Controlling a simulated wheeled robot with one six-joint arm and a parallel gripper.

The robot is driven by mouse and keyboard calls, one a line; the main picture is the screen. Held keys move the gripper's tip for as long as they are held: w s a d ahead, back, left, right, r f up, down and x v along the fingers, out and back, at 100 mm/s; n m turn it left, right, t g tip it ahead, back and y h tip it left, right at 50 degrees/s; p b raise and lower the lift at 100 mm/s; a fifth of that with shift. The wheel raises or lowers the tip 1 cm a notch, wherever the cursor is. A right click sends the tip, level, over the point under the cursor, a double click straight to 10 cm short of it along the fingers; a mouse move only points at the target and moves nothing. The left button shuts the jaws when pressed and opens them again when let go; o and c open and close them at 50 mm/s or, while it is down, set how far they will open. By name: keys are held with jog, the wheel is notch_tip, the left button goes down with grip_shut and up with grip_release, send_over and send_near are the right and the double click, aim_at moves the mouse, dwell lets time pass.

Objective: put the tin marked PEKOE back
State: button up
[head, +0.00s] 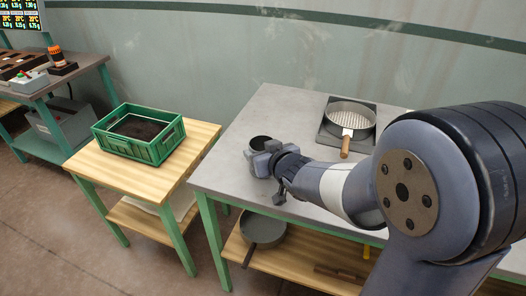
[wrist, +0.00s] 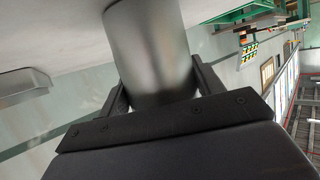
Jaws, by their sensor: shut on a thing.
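My gripper (head: 258,157) is over the left part of the grey-topped table, shut on a grey metal tin (head: 261,142). In the wrist view the tin (wrist: 150,50) is a plain, smooth cylinder between the two fingers of my gripper (wrist: 160,88). No lettering shows on the side I see, so I cannot read PEKOE on it. In the head view the tin's dark round top faces up and it looks upright. I cannot tell whether its base touches the table. My gripper and arm hide part of it.
A strainer pan (head: 350,118) with a wooden handle sits on a dark plate at the grey table's (head: 270,105) back. A green crate (head: 150,150) of dark material stands on the wooden table (head: 197,137) at left. A grey pan (head: 263,230) is on the shelf below.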

jog(key=o, duration=1)
jog(key=shift+o, duration=0.2)
jog(key=shift+r, duration=0.1)
jog(key=p+v, duration=0.4)
jog(key=v, duration=0.8)
jog(key=shift+p, duration=0.35)
